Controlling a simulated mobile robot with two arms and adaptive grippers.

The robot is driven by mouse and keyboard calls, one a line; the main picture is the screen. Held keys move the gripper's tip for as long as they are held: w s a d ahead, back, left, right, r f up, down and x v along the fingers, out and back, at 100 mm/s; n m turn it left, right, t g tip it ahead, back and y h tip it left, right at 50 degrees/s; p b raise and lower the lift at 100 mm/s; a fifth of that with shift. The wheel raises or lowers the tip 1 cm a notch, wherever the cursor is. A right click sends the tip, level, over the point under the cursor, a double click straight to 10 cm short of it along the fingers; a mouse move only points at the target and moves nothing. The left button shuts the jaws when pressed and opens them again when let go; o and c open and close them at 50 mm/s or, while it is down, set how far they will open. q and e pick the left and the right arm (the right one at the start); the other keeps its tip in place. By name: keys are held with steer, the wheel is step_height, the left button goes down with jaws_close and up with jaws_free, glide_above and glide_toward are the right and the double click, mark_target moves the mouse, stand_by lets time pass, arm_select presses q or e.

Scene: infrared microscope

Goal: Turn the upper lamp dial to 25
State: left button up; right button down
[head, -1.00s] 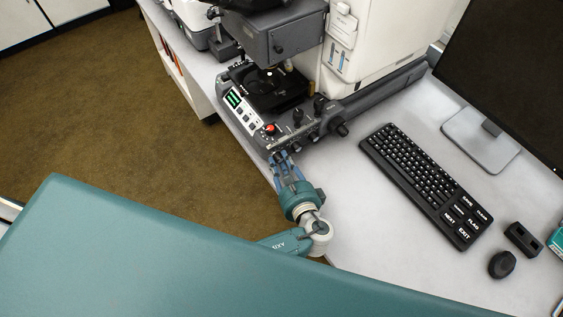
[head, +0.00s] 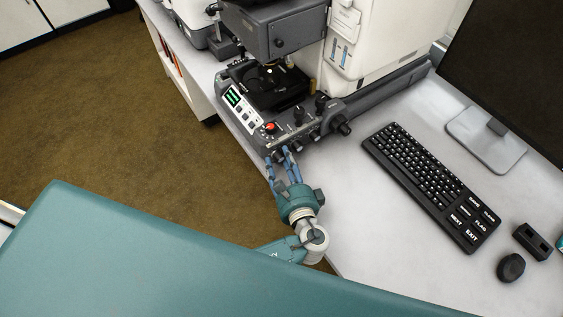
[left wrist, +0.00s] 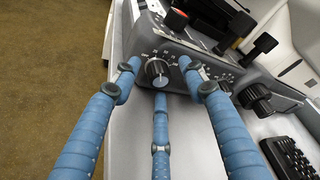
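In the left wrist view a black dial (left wrist: 157,69) with a pale pointer line sits on the microscope base's front panel, with a printed scale around it. I cannot read the labels well enough to tell whether it is the upper lamp dial. My left gripper (left wrist: 160,75), with three blue fingers, is open: one finger is left of this dial, one right, one below. Contact with the dial cannot be made out. A second dial (left wrist: 198,70) is partly hidden by the right finger. In the head view my left gripper (head: 280,156) is at the panel's front edge. My right gripper is not in view.
A red button (head: 270,127) and a small green display (head: 233,96) are on the microscope base. Larger black knobs (head: 342,126) stand to the right. A keyboard (head: 430,185), a mouse (head: 511,267) and a monitor (head: 515,75) are on the table. Bare table lies left of the keyboard.

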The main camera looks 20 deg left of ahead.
arm_select(q)
steer(key=v, duration=1.2)
steer(key=shift+f, duration=0.1)
